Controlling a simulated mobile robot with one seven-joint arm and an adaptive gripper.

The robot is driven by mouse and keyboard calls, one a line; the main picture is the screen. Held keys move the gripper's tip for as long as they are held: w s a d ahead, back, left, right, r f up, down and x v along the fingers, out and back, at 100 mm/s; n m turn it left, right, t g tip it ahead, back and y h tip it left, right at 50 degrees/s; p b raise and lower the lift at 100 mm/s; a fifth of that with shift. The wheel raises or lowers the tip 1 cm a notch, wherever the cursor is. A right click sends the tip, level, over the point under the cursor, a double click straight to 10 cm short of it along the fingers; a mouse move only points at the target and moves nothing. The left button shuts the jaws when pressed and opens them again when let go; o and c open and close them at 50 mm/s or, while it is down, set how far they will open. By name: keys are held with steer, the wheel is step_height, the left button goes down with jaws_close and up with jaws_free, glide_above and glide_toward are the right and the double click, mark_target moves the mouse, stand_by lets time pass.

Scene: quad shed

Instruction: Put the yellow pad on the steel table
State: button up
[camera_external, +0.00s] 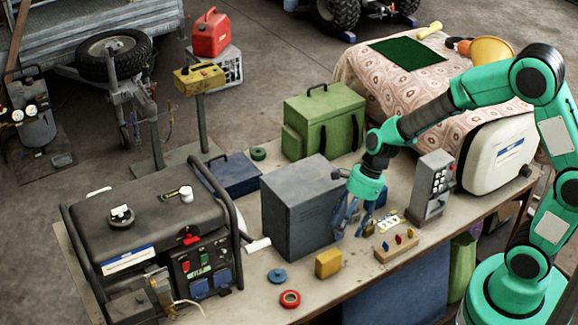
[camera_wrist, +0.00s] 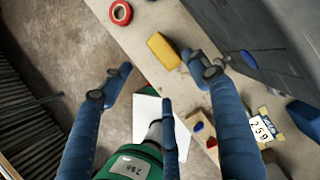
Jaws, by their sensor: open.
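The yellow pad (camera_external: 328,263) looks like a small thick block and lies on the worn, pale-topped workbench (camera_external: 240,295), in front of a grey metal cabinet. In the wrist view the yellow pad (camera_wrist: 163,50) shows just beyond my fingertips, with a clear gap around it. My gripper (camera_external: 350,225) hangs over the bench with its blue fingers pointing down, to the right of and behind the pad. In the wrist view my gripper (camera_wrist: 160,80) is open, its fingers spread and empty. I cannot tell which surface is the steel table.
The grey cabinet (camera_external: 295,215) stands close to my fingers. A wooden block with coloured pegs (camera_external: 396,247) and a grey control box (camera_external: 432,185) are to the right. A red tape ring (camera_external: 290,299) and blue disc (camera_external: 277,276) lie left. A generator (camera_external: 150,240) fills the left end.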

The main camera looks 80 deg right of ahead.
stand_by(0.4)
steer(key=s+a+r+n+h, duration=0.1)
steer(key=s+a+r+n, duration=0.4)
steer(key=r, duration=0.3)
steer(key=s+a+r+n, duration=0.3)
steer(key=a+r+n, duration=0.1)
steer(key=r+n, duration=0.35)
steer(key=s+a+r+n+t+h, duration=0.1)
steer(key=s+a+r+n, duration=0.1)
steer(key=s+r+n, duration=0.3)
steer(key=s+a+r+n+t+h, duration=0.1)
steer(key=s+a+r+n, duration=0.1)
steer(key=s+r+n, duration=0.4)
steer(key=s+n, duration=0.3)
steer(key=s, duration=0.1)
steer(key=shift+a, duration=0.25)
